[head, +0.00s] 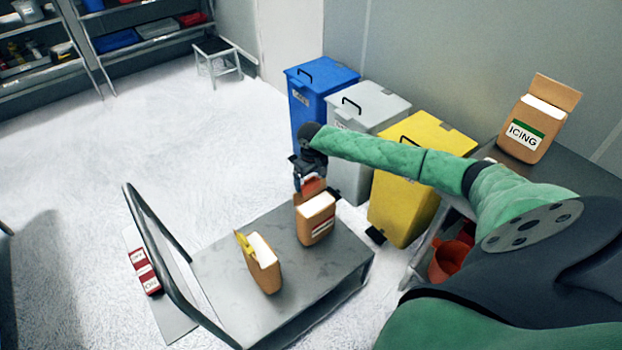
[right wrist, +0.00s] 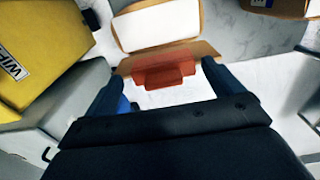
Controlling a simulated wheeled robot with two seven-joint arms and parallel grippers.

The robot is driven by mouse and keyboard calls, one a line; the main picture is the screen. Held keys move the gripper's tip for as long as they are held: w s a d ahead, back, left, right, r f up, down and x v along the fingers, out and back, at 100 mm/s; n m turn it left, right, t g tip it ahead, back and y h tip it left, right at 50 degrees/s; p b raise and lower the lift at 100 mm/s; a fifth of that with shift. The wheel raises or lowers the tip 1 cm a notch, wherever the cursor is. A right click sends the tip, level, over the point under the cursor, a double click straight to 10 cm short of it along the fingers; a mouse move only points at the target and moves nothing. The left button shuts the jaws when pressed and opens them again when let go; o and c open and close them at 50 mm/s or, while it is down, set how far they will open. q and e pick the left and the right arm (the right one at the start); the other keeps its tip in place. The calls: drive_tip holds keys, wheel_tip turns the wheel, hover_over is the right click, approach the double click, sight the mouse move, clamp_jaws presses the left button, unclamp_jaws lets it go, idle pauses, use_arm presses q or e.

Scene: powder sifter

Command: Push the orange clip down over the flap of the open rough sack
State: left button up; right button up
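The open brown sack (head: 316,219), with a white top and a red-banded label, stands on the grey cart; its white top (right wrist: 157,25) and brown flap (right wrist: 195,49) show in the right wrist view. The orange-red clip (head: 312,187) is at the flap's edge, and it also shows in the right wrist view (right wrist: 164,74). How far it sits over the flap is unclear. My right gripper (right wrist: 164,72) is just beyond the clip, its blue fingers spread on either side with small gaps. It also shows in the head view (head: 309,178). My left gripper is out of view.
A second sack (head: 263,265) with a yellow clip (head: 243,243) stands on the cart (head: 220,270) nearby. Blue (head: 318,85), grey (head: 350,150) and yellow (head: 425,140) bins stand behind. An icing sack (head: 530,125) stands on the counter. The cart handle (head: 160,268) rises at left.

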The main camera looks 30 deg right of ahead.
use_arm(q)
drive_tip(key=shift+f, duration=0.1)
use_arm(e)
drive_tip(key=shift+s+a+f, duration=0.1)
drive_tip(key=shift+s+f, duration=0.1)
drive_tip(key=shift+f, duration=0.1)
drive_tip(key=shift+r, duration=0.3)
wheel_tip(320, 180, up, 6)
drive_tip(key=shift+w+r+b, duration=0.15)
drive_tip(key=shift+r+b, duration=0.05)
drive_tip(key=shift+b, duration=0.6)
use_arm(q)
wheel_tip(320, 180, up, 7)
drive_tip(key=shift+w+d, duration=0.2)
use_arm(e)
drive_tip(key=shift+r, duration=0.7)
